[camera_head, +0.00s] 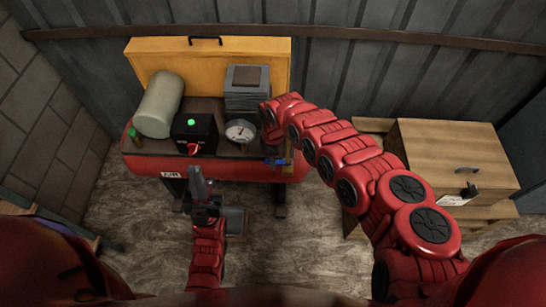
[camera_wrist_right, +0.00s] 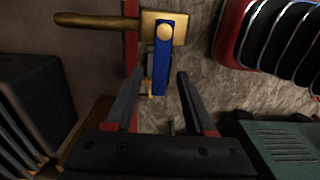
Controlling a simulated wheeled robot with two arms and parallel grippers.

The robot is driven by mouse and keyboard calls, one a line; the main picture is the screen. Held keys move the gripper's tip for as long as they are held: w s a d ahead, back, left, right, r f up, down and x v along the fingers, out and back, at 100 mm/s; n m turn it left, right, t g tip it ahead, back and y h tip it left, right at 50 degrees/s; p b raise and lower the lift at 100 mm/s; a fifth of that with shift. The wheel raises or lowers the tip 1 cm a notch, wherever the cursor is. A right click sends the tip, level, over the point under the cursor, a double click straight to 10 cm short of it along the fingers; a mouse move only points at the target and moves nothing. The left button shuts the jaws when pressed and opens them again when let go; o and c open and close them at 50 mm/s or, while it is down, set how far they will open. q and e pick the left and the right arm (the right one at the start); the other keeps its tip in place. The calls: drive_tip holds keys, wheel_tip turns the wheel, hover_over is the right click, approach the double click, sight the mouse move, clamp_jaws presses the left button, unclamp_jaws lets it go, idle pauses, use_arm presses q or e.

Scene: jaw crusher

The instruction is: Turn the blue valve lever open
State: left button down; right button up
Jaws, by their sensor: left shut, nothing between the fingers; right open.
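The blue valve lever (camera_head: 277,162) is at the front right edge of the red bench, next to a brass valve part (camera_head: 289,154). In the right wrist view the blue lever (camera_wrist_right: 161,62) hangs from the brass valve body (camera_wrist_right: 178,28), with its lower part between the fingers of my right gripper (camera_wrist_right: 159,76). That gripper is open, a finger on each side, with a gap visible at least on the right. In the head view my right arm hides most of that gripper. My left gripper (camera_head: 196,174) is shut and empty, in front of the bench, left of the lever.
The red bench (camera_head: 145,165) carries a grey tank (camera_head: 159,104), a black box (camera_head: 194,133) with a green light and red knob, a gauge (camera_head: 240,131) and a grey stack (camera_head: 247,88). A yellow panel (camera_head: 150,58) stands behind. A wooden cabinet (camera_head: 455,145) is at right.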

clamp_jaws()
idle(1.4)
